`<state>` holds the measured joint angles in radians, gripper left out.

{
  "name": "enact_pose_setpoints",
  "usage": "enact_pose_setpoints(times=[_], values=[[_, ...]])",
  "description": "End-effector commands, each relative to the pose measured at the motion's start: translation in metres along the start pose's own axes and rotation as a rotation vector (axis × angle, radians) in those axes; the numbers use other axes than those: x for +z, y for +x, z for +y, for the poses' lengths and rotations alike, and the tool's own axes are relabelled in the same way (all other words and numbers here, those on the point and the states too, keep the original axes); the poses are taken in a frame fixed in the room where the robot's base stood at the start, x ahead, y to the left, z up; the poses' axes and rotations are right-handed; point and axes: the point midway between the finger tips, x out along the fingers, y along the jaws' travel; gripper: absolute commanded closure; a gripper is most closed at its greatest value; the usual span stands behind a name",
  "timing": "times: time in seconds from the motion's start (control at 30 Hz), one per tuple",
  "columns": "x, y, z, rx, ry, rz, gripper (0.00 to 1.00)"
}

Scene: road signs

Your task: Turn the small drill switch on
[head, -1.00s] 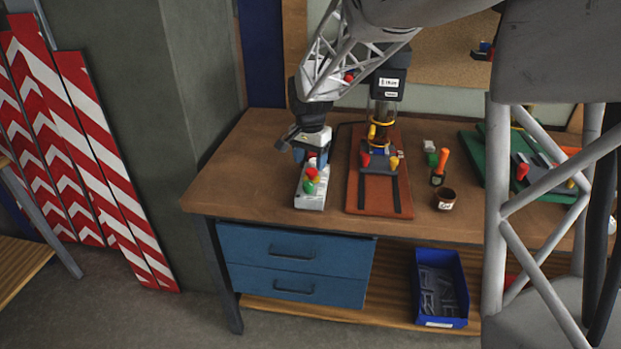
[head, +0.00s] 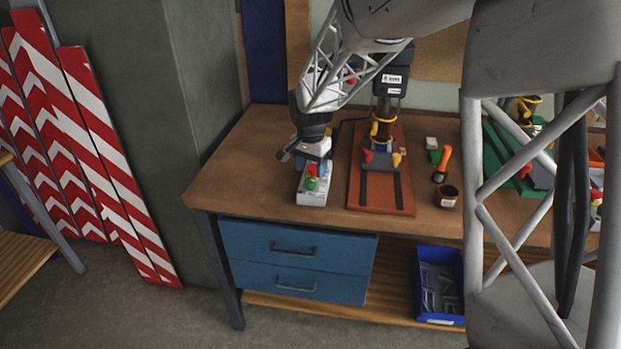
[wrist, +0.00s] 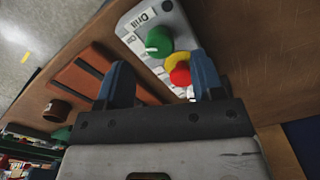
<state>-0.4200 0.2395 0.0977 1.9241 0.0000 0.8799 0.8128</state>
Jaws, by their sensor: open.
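A grey control box (head: 312,198) stands on the workbench, left of the drill stand (head: 381,195). In the wrist view the box (wrist: 136,20) has a partly readable "Drill" label, a green knob (wrist: 159,41) with a white pointer mark, and a red button (wrist: 181,74) on a yellow base. The green knob also shows in the head view (head: 311,184). My gripper (wrist: 160,62) is open above the box, its blue fingers apart. The green knob and red button appear between the fingers, beyond their tips. Whether a finger touches the box is unclear.
The drill stand's red-brown base is close to the right of the box. Bare bench top (head: 240,175) lies left of the box. A blue bin (head: 440,285) is on the shelf below.

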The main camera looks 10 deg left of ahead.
Motion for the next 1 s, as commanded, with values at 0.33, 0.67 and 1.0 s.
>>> enact_pose_setpoints(times=[0.33,0.67,1.0], values=[[0.000,0.035,0.000,0.001,0.000,-0.001,0.39],[0.000,0.040,0.000,0.000,0.000,0.000,0.39],[0.000,0.040,0.000,0.000,0.000,0.000,0.79]])
